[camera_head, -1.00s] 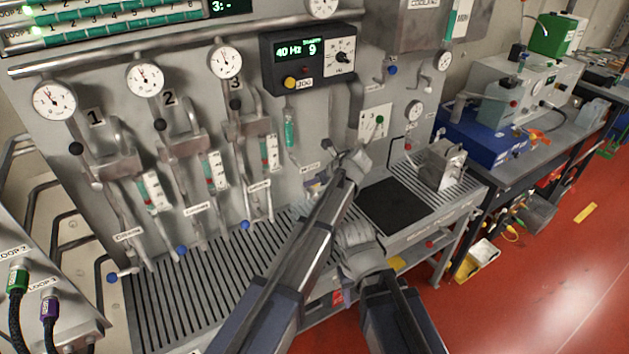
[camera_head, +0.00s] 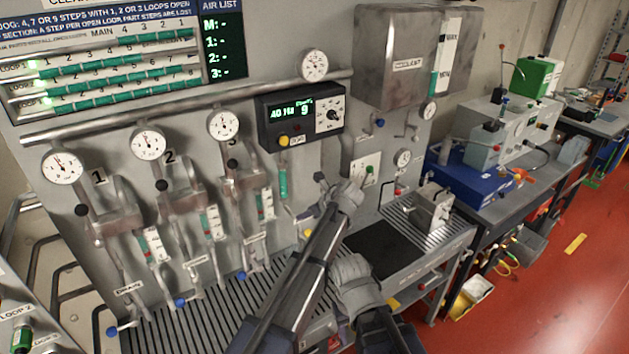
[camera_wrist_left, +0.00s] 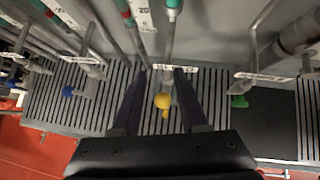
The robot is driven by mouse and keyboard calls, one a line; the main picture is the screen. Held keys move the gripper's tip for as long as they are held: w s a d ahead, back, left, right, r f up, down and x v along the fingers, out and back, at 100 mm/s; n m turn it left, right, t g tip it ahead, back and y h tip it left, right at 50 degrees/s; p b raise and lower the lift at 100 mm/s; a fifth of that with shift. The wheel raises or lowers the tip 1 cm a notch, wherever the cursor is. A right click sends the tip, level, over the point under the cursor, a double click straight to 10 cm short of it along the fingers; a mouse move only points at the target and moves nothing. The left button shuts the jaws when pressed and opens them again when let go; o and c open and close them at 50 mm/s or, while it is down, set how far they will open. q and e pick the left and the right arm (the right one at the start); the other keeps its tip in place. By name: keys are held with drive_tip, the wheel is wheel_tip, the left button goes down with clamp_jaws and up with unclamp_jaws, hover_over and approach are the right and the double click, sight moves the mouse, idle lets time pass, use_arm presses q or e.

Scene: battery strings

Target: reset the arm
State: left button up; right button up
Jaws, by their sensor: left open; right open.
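My left gripper (camera_head: 312,214) is in front of the panel, right of the third valve column. In the left wrist view its two dark fingers (camera_wrist_left: 158,102) stand apart, open. A yellow knob (camera_wrist_left: 162,100) shows between them in that picture; I cannot tell whether they touch it. My right gripper (camera_head: 352,278) is below and right of the left one, over the bench front. Its fingers are mostly hidden by my left forearm. I see nothing held in either gripper.
The slotted bench top (camera_head: 205,322) runs below the panel, with a black mat (camera_head: 385,247) on its right part. A metal block (camera_head: 432,208) stands beyond the mat. A control box (camera_head: 300,115) and coolant tank (camera_head: 395,60) are above.

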use_arm(q)
drive_tip(key=s+a+f+n+g+h, duration=0.2)
drive_tip(key=s+a+n, duration=0.1)
drive_tip(key=s+n, duration=0.65)
drive_tip(key=s+a+f+n+g+h, duration=0.1)
drive_tip(key=s+a+f+n+h, duration=0.15)
drive_tip(key=s+n, duration=0.7)
drive_tip(key=s+a+f+n+g+h, duration=0.2)
drive_tip(key=s+a+n, duration=0.2)
drive_tip(key=s+n, duration=0.55)
drive_tip(key=s+d+f+m+b, duration=0.2)
drive_tip(key=s+d+f+b, duration=0.1)
drive_tip(key=d+f+b, duration=0.2)
drive_tip(key=s+d+f+m+g+y+b, duration=0.1)
drive_tip(key=s+d+f+m+b, duration=0.2)
drive_tip(key=d+f+b, duration=0.3)
wheel_tip(320, 180, down, 2)
drive_tip(key=shift+s+d+f+m+b, duration=0.2)
drive_tip(key=shift+s+m+b, duration=0.15)
drive_tip(key=shift+b, duration=0.9)
